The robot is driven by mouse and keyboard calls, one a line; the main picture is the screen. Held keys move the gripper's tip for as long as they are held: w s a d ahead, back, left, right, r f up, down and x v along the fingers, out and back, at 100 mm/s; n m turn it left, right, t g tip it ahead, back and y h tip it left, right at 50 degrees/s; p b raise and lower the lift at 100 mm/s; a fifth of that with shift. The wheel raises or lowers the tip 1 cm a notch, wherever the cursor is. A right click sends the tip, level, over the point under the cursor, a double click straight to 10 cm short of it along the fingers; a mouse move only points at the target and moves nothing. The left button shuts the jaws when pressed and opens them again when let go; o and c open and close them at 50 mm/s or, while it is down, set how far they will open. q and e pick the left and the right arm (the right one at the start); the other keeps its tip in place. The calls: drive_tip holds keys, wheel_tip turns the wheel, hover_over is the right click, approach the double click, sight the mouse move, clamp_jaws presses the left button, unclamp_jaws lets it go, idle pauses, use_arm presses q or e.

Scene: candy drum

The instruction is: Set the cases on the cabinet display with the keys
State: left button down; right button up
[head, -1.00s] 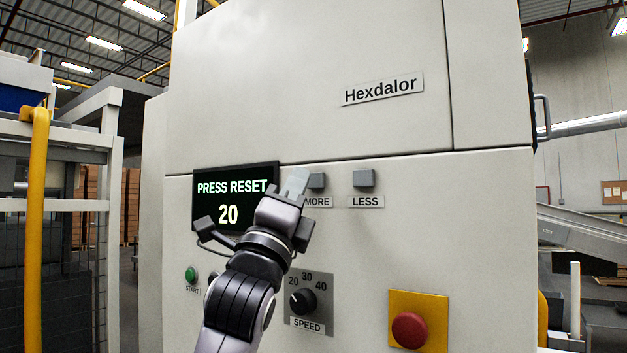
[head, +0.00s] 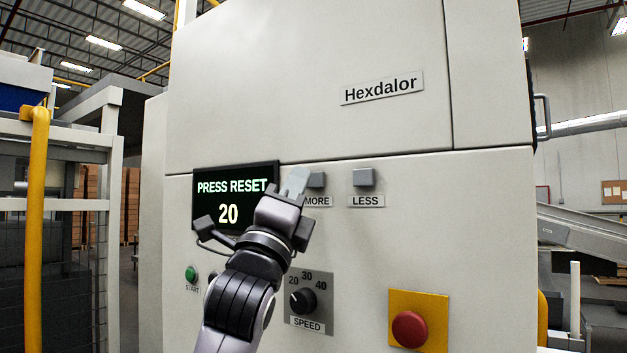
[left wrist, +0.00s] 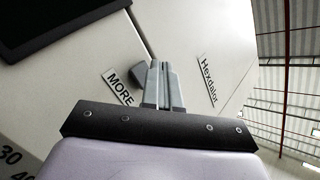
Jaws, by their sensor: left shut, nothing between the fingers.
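My right gripper is not in view.
Below are a green START button (head: 191,273), a SPEED dial (head: 303,301) and a red button on a yellow plate (head: 409,329). My left arm hides part of the panel beside START. A yellow post (head: 36,220) and fencing stand at left, a conveyor (head: 585,235) at right.

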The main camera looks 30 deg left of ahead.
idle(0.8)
use_arm(q)
drive_tip(key=shift+w, duration=0.45)
drive_tip(key=shift+w+p, duration=0.3)
drive_tip(key=shift+w, duration=0.1)
idle(0.6)
drive_tip(key=shift+s, duration=0.85)
drive_tip(key=shift+s+a, duration=0.2)
drive_tip(key=shift+s, duration=2.25)
